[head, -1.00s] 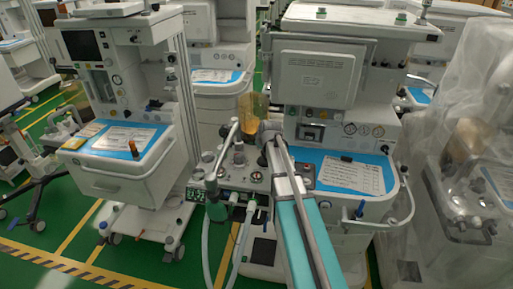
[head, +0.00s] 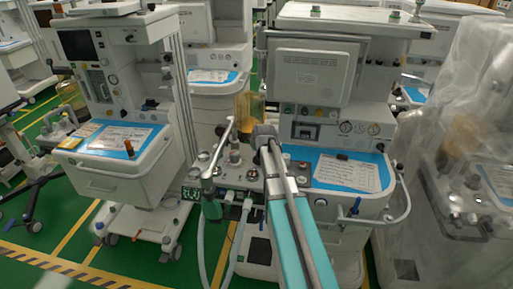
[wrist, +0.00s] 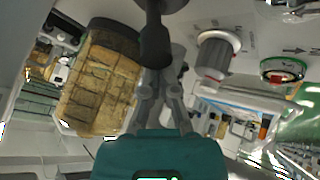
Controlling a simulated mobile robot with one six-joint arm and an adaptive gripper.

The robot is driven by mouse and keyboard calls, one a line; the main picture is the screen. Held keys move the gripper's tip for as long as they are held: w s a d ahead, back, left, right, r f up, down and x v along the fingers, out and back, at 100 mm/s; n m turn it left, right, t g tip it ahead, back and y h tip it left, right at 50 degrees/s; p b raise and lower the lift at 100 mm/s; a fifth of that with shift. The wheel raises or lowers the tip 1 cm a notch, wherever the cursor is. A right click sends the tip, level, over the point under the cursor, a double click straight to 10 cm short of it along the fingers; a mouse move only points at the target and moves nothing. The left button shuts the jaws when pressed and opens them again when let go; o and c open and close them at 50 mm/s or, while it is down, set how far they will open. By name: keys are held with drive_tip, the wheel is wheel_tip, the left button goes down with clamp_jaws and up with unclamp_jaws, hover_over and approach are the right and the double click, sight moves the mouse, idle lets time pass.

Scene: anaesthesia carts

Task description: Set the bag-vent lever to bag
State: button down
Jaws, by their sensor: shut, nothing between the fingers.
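In the wrist view my gripper (wrist: 163,88) has its fingers close together, with nothing held. A dark, round-ended stem (wrist: 155,42) hangs from the top of the picture right by the fingertips. It may be the bag-vent lever; I cannot read its setting, nor tell whether the fingers touch it. A grey knob with a red mark (wrist: 216,58) is to the right of the fingers. In the head view my arm reaches over the breathing block (head: 226,178) of the middle cart. My fingers and the lever cannot be made out there, partly behind the arm.
An amber ribbed canister (wrist: 100,80) is close left of the fingers. A green-ringed gauge (wrist: 283,70) is farther right. Hoses (head: 200,245) hang from the block's front. A plastic-covered cart (head: 455,150) stands right, another cart (head: 120,175) left, with green floor between.

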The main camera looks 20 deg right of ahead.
drive_tip(key=shift+w+d, duration=0.1)
drive_tip(key=shift+w, duration=0.1)
drive_tip(key=shift+w+d, duration=0.3)
drive_tip(key=shift+w, duration=0.1)
drive_tip(key=shift+w+r, duration=0.1)
idle(0.3)
drive_tip(key=shift+w+a+r, duration=0.15)
drive_tip(key=shift+w+a, duration=0.05)
drive_tip(key=shift+w, duration=0.15)
drive_tip(key=s+a+r+p, duration=0.2)
drive_tip(key=s+r+p, duration=0.2)
drive_tip(key=r+p, duration=0.4)
drive_tip(key=shift+a+p, duration=0.25)
drive_tip(key=shift+p, duration=0.05)
drive_tip(key=shift+s, duration=0.1)
